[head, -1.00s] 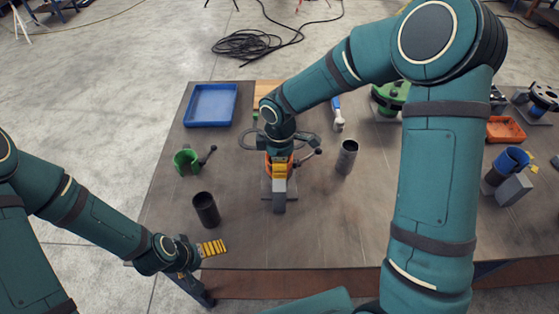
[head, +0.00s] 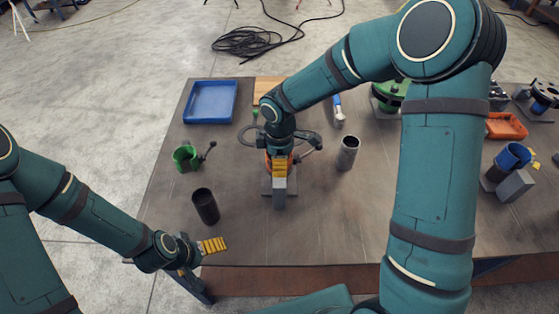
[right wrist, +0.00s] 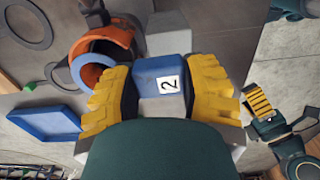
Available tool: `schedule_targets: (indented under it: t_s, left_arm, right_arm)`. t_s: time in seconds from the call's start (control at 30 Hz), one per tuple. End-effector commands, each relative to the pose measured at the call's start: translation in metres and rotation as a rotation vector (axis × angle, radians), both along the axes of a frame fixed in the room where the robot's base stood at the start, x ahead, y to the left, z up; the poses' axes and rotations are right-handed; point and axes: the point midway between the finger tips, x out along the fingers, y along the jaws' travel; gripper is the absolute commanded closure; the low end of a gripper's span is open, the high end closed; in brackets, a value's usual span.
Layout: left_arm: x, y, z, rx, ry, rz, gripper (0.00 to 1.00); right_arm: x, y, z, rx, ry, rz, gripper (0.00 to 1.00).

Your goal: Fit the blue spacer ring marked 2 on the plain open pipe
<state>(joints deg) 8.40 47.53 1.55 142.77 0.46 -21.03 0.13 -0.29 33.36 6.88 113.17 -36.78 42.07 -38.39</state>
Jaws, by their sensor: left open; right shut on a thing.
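My right gripper (right wrist: 160,95) is shut on the blue spacer ring (right wrist: 152,68), which shows a white label marked 2 in the right wrist view. In the head view this gripper (head: 280,172) is over the table's middle, beside an orange clamp (head: 268,164), and my arm hides the ring there. The orange clamp (right wrist: 118,38) is left of the gripper in the wrist view, with a blue ring edge (right wrist: 88,73) by it. A dark open pipe (head: 205,207) and a grey open pipe (head: 348,155) stand upright. My left gripper (head: 213,246) is open near the front edge.
A blue tray (head: 210,101) lies at the back left. A green clamp (head: 184,158) stands left of centre. A blue ring-shaped part (head: 514,154) sits on a dark pipe at the right, beside a grey block (head: 515,186). An orange tray (head: 506,127) lies behind it.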

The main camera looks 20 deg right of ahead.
Motion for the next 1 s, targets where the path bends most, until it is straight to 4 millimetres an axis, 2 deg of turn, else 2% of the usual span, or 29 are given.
schedule_targets:
  t_s: [0.23,0.73,1.0]
  left_arm:
    - [0.0,0.0,-0.004,0.0,0.0,0.0,0.0]
    - [0.0,0.0,-0.026,0.0,0.001,0.0,0.0]
    - [0.0,0.0,-0.027,0.0,0.0,0.0,0.0]
  right_arm:
    - [0.0,0.0,-0.005,0.0,0.0,0.0,0.93]
    - [0.0,0.0,-0.032,0.0,0.0,0.0,0.93]
    - [0.0,0.0,-0.034,0.0,0.0,0.0,0.93]
